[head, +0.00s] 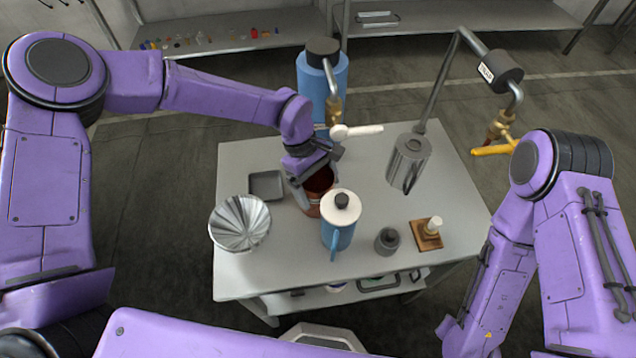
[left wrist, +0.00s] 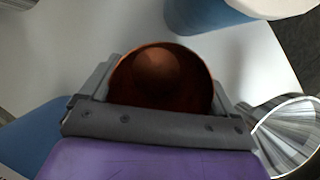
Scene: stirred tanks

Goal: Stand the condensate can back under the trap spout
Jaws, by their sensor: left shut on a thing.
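A copper-brown open can (head: 313,209), which I take for the condensate can, is between the fingers of my left gripper (head: 314,186), and they are shut on it. In the left wrist view the can (left wrist: 160,80) shows its round mouth and an empty-looking inside. It looks about upright; I cannot tell if its base touches the table. Behind it, a brass spout (head: 333,110) with a white lever (head: 357,131) hangs beside a blue tank (head: 310,82). Another pipe at the right ends in a brass valve (head: 500,124) with a yellow handle. Which is the trap spout is unclear. My right gripper is out of view.
On the table (head: 290,270), a blue jug with a white lid (head: 338,225) stands close right of the can. A fluted metal bowl (head: 239,222) and grey tray (head: 266,186) are left. A steel pitcher (head: 409,160), grey jar (head: 387,241) and wooden block (head: 426,235) are right.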

